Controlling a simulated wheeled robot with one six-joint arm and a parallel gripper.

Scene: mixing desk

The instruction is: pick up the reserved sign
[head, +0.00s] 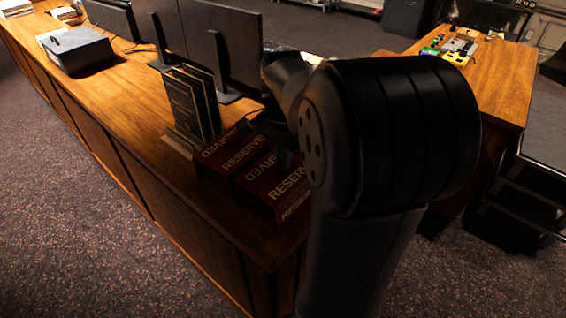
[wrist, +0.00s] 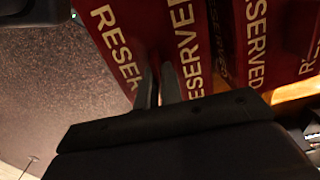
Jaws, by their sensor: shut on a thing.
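Dark red reserved signs with pale lettering stand on the near end of the wooden desk. In the head view the nearer sign (head: 286,186) is partly hidden by my arm. The other sign (head: 238,152) stands just left of it and behind. In the wrist view the fingers of my gripper (wrist: 158,88) are shut on one reserved sign (wrist: 118,45), at the ridge between its two lettered faces. Another reserved sign (wrist: 252,45) is close beside it on the right. I cannot tell whether the held sign is clear of the desk.
A rack of upright dark folders (head: 192,105) stands left of the signs. Black monitors (head: 232,45) stand behind them. A dark box (head: 77,52) lies farther along the desk (head: 120,85). A side desk (head: 497,75) at the right holds small coloured items. The carpet (head: 70,220) in front is clear.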

